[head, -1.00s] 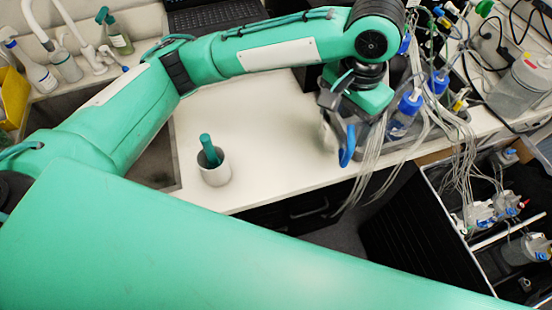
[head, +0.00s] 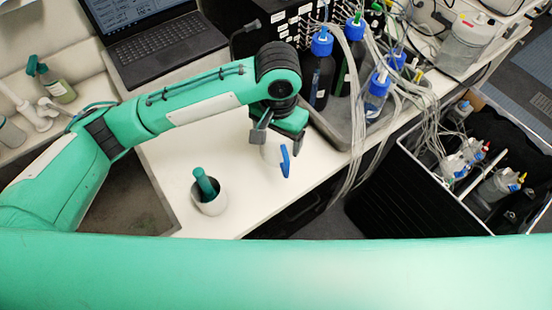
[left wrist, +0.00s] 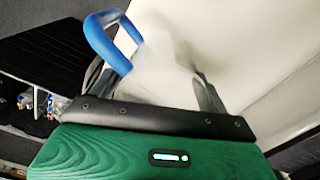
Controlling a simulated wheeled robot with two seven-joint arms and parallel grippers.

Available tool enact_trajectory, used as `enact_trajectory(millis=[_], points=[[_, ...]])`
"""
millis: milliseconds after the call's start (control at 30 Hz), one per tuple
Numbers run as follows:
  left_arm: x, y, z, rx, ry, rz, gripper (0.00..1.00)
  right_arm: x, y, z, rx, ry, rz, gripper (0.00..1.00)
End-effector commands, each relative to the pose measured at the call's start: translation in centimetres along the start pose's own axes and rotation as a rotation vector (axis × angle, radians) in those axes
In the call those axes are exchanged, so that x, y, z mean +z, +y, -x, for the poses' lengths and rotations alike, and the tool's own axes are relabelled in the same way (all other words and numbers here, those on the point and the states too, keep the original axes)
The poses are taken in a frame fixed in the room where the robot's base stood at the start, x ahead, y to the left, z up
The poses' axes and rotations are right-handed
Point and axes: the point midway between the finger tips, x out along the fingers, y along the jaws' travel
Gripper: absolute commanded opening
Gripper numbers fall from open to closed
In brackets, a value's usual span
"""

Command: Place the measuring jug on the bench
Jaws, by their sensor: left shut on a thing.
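The measuring jug (head: 271,153) is pale and translucent with a blue handle (head: 285,162). My left gripper (head: 272,140) is shut on it. The gripper partly hides the jug in the head view. The jug is over the white bench (head: 240,145), close to its front edge; I cannot tell whether its base touches the top. In the left wrist view the jug (left wrist: 165,65) sits between the fingers, with its blue handle at the left. My right gripper is not in view.
A white mortar with a green pestle (head: 208,197) stands on the bench at left. A tray (head: 342,138) of blue-capped bottles and tubing lies at right. A laptop (head: 165,45) is behind. A black crate (head: 420,165) with bottles stands beyond the bench's front edge.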

Motion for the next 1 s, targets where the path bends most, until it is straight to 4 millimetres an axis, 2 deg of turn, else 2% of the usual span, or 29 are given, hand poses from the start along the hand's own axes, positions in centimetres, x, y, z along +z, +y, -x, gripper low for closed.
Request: enact_trajectory(millis=[100,200,400,633,767,1000], points=[[0.1,-0.1,-2.9,-0.001,-0.005,0.001,0.54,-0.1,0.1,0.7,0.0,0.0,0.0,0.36],[0.1,0.0,-4.8,0.0,-0.003,0.001,0.54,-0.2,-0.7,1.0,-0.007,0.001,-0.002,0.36],[0.0,0.0,-6.7,0.0,-0.001,0.0,0.54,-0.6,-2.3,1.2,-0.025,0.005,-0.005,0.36],[0.0,0.0,-9.9,-0.001,-0.002,0.001,0.54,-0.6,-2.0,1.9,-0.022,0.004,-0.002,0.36],[0.0,0.0,-10.7,0.0,0.0,0.0,0.54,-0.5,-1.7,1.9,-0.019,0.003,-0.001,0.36],[0.0,0.0,-10.8,0.0,0.0,0.0,0.54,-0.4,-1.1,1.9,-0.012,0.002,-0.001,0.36]])
